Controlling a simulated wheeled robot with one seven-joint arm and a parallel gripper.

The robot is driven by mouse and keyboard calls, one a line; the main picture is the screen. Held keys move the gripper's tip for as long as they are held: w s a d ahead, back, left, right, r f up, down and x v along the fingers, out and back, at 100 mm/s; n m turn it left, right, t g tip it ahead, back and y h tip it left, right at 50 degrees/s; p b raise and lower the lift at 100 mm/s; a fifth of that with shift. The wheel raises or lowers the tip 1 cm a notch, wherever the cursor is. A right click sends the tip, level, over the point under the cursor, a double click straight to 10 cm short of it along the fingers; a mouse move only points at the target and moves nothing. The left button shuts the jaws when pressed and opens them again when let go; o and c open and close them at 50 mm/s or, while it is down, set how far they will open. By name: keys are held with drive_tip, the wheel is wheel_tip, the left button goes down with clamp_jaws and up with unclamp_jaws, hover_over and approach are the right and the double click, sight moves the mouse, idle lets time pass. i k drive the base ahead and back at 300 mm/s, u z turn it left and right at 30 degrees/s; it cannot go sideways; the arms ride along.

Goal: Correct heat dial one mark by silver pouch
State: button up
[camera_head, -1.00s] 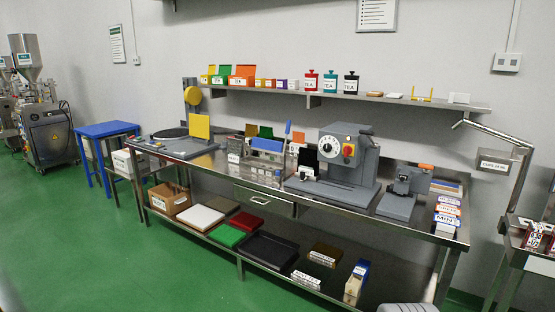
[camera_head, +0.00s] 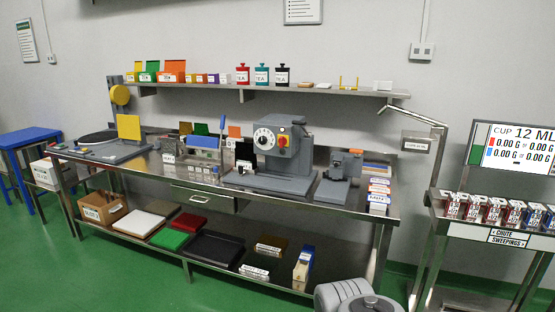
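A white round dial (camera_head: 264,139) with marks around its rim is on the front of the grey machine (camera_head: 290,158) on the steel bench. The marks are too small to read, so I cannot tell its setting. A red knob or button on a yellow plate (camera_head: 283,141) sits to the right of the dial. A black piece (camera_head: 243,152) stands at the machine's left side. I cannot pick out a silver pouch for certain. My gripper is not in view; only rounded grey parts, probably of my arm, show at the bottom edge.
The steel bench (camera_head: 335,203) carries a smaller grey press (camera_head: 338,178) and label stacks (camera_head: 378,190). A shelf (camera_head: 230,87) with canisters is above. Trays lie on the lower shelf. A side stand (camera_head: 490,228) with a screen (camera_head: 520,148) is at right. Green floor lies in front.

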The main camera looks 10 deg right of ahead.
sight(262, 140)
drive_tip(key=u, duration=0.15)
drive_tip(key=i, duration=0.35)
drive_tip(key=u, duration=0.7)
drive_tip(key=i, duration=2.4)
drive_tip(key=z, duration=0.25)
